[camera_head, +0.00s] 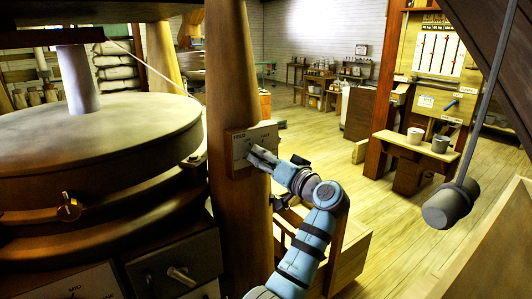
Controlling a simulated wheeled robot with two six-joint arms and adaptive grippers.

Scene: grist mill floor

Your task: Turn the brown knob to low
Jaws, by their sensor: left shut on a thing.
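My left gripper (262,158) reaches this plate from the right and is shut on the brown knob at the plate's face. The fingers cover the knob, so its pointer and setting cannot be read. The other small lettering on the plate is too blurred to read. My right gripper is not in view.
A grey weight (447,205) hangs at the right. Open plank floor (420,225) lies beyond my arm.

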